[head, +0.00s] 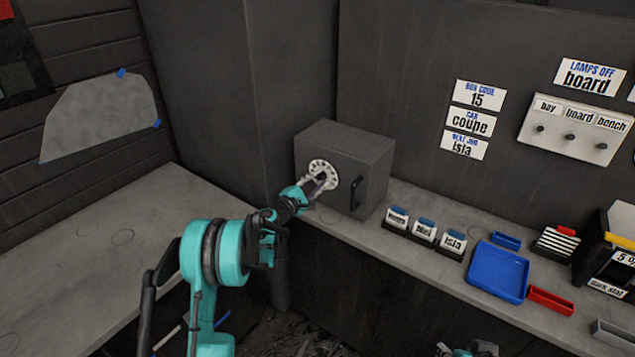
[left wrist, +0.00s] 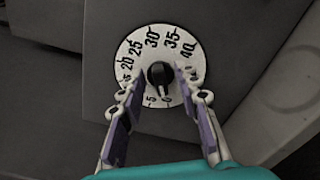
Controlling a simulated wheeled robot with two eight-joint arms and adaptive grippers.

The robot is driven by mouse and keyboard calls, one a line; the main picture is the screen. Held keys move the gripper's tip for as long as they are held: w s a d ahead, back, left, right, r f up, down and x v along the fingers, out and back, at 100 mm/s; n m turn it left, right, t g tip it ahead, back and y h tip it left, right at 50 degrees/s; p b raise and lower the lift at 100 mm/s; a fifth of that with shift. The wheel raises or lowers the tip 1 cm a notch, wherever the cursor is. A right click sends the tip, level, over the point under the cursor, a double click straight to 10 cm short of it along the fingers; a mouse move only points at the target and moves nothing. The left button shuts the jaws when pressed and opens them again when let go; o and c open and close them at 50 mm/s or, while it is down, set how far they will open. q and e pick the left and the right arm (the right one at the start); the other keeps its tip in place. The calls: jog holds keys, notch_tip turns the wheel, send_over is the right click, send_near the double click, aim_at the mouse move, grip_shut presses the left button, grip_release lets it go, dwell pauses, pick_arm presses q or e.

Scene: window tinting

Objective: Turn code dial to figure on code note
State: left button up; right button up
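The code note (head: 480,96) on the back wall reads "BOX CODE 15". The grey box (head: 372,158) on the counter carries the code dial (head: 316,166), a white ring with black figures around a black knob. In the left wrist view the dial (left wrist: 192,78) shows its figures, and the knob (left wrist: 158,73) has a light mark at its lower end, towards 0 and 5. My left gripper (head: 317,184) is at the dial. Its fingers (left wrist: 160,72) are apart, one on each side of the knob, with slight gaps visible. My right gripper (head: 470,350) shows only partly at the bottom edge.
The box has a black handle (head: 355,192) right of the dial. Several labelled blocks (head: 425,232), a blue tray (head: 497,272) and a red tray (head: 550,300) stand along the counter to the right. The left counter (head: 110,250) is mostly clear.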

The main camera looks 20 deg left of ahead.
pick_arm(q)
grip_shut()
jog(key=shift+m, duration=0.3)
jog(key=m+b, duration=0.1)
jog(key=m, duration=0.1)
jog(key=shift+f+m, duration=0.15)
jog(key=shift+m, duration=0.15)
jog(key=m+b, duration=0.1)
jog(key=m, duration=0.2)
jog(key=shift+m, duration=0.4)
jog(key=m+b, duration=0.1)
jog(key=m, duration=0.4)
jog(key=m+b, duration=0.1)
jog(key=m, duration=0.4)
jog(key=shift+f+m, duration=0.2)
jog(key=shift+m, duration=0.2)
